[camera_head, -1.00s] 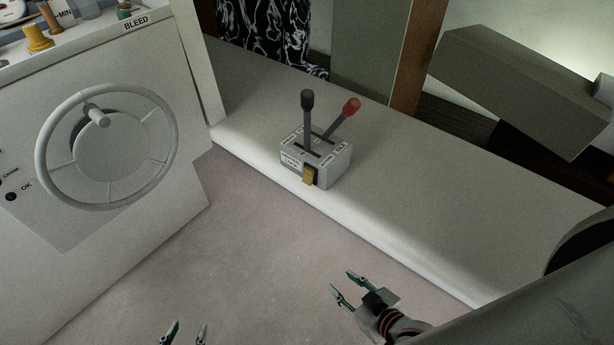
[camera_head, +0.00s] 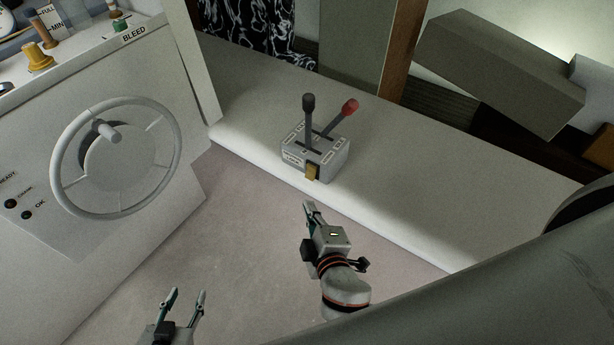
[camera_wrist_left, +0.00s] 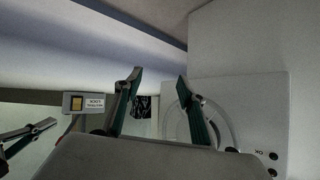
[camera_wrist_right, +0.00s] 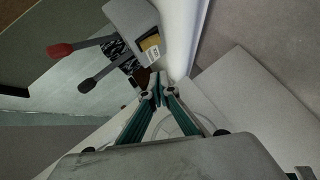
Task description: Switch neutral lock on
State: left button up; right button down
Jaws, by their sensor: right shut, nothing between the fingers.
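The grey lever box (camera_head: 322,158) sits on the white ledge, with one black-knobbed lever (camera_head: 308,105) and one red-knobbed lever (camera_head: 349,106). A yellow rocker (camera_head: 312,172) is on its front face. In the left wrist view the rocker (camera_wrist_left: 76,103) is beside a label reading NEUTRAL LOCK; the rocker (camera_wrist_right: 150,43) also shows in the right wrist view. I cannot tell its on/off position. My right gripper (camera_head: 312,207) is shut and empty, below and in front of the box, apart from it. My left gripper (camera_head: 187,294) is open and empty, farther left and lower.
A white console with a handwheel (camera_head: 116,158) and several knobs stands at left. The white ledge (camera_head: 420,205) runs to the right of the box. A grey-green block (camera_head: 500,75) is at upper right. The floor (camera_head: 240,235) before the ledge is clear.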

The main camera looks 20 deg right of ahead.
pick_arm(q)
jog(key=shift+s+f, duration=0.2)
jog(key=shift+f, duration=0.05)
pick_arm(e)
jog(key=shift+r, duration=0.1)
jog(key=shift+w, duration=0.1)
send_near(311, 172)
jog(key=w+a+f, duration=0.1)
jog(key=w+a, duration=0.3)
pick_arm(q)
jog(key=shift+s+a+f+y+p, duration=0.1)
jog(key=shift+s+a+y+p, duration=0.2)
jog(key=shift+a+p, duration=0.25)
pick_arm(e)
jog(key=w+d+f, duration=0.2)
jog(key=d, duration=0.1)
jog(key=shift+w+f, duration=0.1)
jog(key=shift+w, duration=0.1)
